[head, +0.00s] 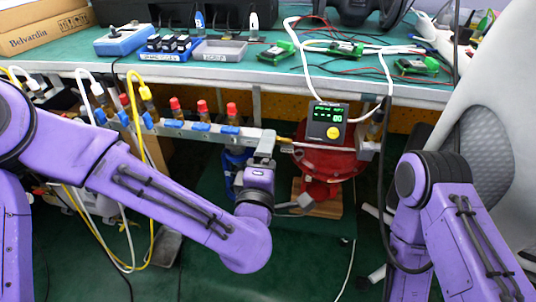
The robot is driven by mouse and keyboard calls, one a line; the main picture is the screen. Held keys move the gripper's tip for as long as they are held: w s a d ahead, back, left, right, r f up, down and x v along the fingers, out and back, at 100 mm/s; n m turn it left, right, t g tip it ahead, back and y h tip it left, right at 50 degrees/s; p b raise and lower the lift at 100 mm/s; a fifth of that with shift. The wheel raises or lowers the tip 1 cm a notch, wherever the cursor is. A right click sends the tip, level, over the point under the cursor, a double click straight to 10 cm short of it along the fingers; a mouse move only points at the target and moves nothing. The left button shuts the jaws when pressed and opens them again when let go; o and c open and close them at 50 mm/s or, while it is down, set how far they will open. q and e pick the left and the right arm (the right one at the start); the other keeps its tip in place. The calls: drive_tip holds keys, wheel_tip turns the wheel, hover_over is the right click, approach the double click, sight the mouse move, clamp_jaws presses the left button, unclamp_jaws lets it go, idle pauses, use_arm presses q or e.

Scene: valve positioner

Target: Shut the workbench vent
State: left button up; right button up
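A metal manifold bar (215,131) runs under the front edge of the bench, with several red-capped fittings (203,107) and blue handles (230,130). No part is labelled as the vent, so I cannot tell which piece it is. A black positioner box (327,125) with a green display and a yellow knob is at the bar's right, above a red valve body (325,165). My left gripper (265,143) is raised at the right end of the bar; contact and finger opening are unclear. My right arm is at the lower right, its gripper out of sight.
The green workbench top (270,78) holds a blue-and-white box (122,40), a parts tray (218,52) and green circuit boards (345,48). White and yellow hoses (152,215) hang at the left. A grey chair back (490,150) stands at the right.

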use_arm(q)
drive_tip(key=s+a+p, duration=0.1)
drive_tip(key=s+p, duration=0.7)
drive_tip(key=s, duration=0.2)
drive_tip(key=shift+s+a, duration=0.2)
drive_tip(key=shift+a, duration=0.2)
idle(0.9)
